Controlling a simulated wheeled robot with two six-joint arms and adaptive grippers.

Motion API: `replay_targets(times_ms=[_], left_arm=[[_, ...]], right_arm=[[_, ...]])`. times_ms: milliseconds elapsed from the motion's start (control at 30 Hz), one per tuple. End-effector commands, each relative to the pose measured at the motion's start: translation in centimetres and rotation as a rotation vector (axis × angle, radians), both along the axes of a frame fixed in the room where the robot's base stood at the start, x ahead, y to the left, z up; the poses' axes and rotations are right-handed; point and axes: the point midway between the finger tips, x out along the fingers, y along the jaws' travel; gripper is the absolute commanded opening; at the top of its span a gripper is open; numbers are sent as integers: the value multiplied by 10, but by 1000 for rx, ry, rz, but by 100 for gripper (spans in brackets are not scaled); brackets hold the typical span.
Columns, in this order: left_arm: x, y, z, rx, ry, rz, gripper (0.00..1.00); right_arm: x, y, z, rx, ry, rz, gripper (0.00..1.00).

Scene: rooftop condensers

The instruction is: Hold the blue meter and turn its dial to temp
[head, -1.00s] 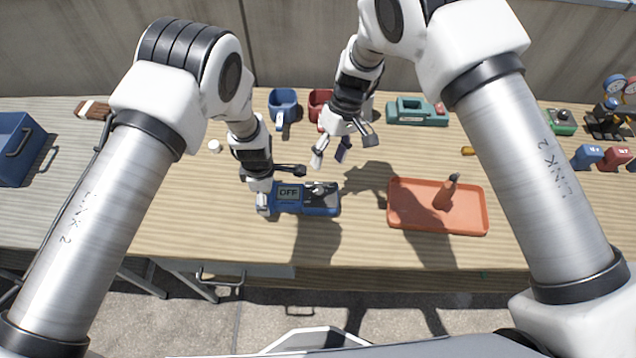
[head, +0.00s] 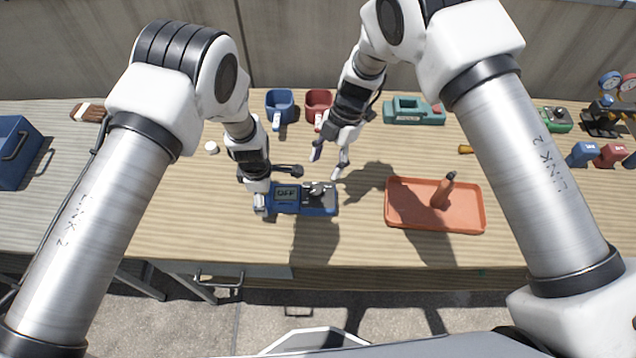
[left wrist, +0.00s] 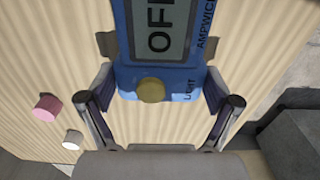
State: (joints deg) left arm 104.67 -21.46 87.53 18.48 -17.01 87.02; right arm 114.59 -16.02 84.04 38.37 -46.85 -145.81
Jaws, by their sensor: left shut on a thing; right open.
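My left gripper (head: 277,188) is shut on the meter's left end. In the left wrist view the fingers (left wrist: 157,100) sit on both sides of the meter (left wrist: 180,80), beside a yellowish button and the word LIGHT; the dial is out of that view. My right gripper (head: 327,164) is open and empty, above and just behind the dial.
An orange tray (head: 400,222) with an upright brown-orange object (head: 442,194) stands to the right. Blue (head: 280,104) and red (head: 318,103) holders and a teal case (head: 412,110) stand behind. A white cap (head: 211,147) lies left. The bench front is clear.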

Motion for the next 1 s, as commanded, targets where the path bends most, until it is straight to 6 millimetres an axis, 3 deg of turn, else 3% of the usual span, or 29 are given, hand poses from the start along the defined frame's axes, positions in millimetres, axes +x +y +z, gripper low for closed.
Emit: replay_targets(times_ms=[100, 300, 633, 667, 800, 833, 1000], left_arm=[[0, 0, 0, 0, 0, -1, 32], [0, 0, 0, 0, 0, -1, 32], [0, 0, 0, 0, -1, -1, 32], [0, 0, 0, 0, -1, -1, 32], [0, 0, 0, 0, -1, -1, 32], [0, 0, 0, 0, -1, -1, 32], [0, 0, 0, 0, -1, -1, 32]], right_arm=[[-8, 9, -29, -1, 2, 2, 60], [-17, 20, -63, -1, 2, 0, 60], [-18, 23, -71, 0, -1, -1, 60], [-18, 23, -71, 0, -1, -1, 56], [-18, 23, -71, 0, -1, -1, 7], [-18, 23, -71, 0, -1, -1, 0], [-18, 23, -71, -1, -1, -2, 0]])
